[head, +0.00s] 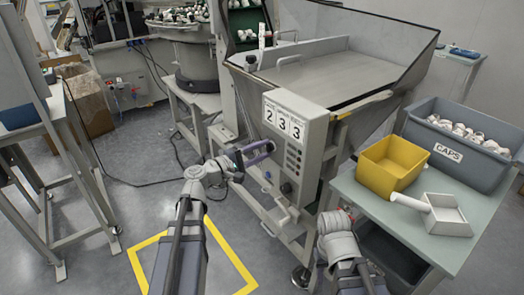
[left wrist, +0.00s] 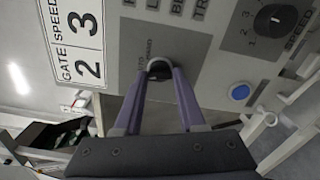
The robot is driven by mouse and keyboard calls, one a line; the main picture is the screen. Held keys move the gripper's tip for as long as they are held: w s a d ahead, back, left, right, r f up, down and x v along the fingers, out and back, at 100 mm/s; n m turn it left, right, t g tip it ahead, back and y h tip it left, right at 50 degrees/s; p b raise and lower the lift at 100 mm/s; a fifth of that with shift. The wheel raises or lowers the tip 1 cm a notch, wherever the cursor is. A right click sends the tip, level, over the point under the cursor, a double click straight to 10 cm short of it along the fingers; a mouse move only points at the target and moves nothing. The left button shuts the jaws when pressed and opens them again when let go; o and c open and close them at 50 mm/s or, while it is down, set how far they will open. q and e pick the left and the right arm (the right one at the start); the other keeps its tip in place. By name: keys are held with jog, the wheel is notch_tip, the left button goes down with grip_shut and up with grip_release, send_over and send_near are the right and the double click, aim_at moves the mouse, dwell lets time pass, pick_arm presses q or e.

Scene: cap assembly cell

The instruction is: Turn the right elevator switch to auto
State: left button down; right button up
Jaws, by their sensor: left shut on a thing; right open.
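The grey control box (head: 292,148) with the cards 2, 3, 3 stands on the front of the hopper machine in the head view. My left gripper (head: 262,150) reaches to its left side. In the left wrist view, the purple fingers of my left gripper (left wrist: 159,70) meet on a small dark switch knob (left wrist: 160,90) on the grey panel. The fingers hide most of the knob and part of its label, so its setting is unclear. My right arm shows at the lower right of the head view, but its gripper fingers do not show.
A round speed dial (left wrist: 276,20) and a blue button (left wrist: 239,92) sit beside the held switch. A side table (head: 408,222) at the right bears a yellow bin (head: 388,170), a white scoop (head: 446,214) and a grey caps crate (head: 470,165). A yellow square marks the floor.

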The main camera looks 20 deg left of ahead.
pick_arm(q)
jog(key=shift+m, duration=1.6)
jog(key=shift+c, duration=2.4)
grip_release()
jog(key=v, duration=0.8)
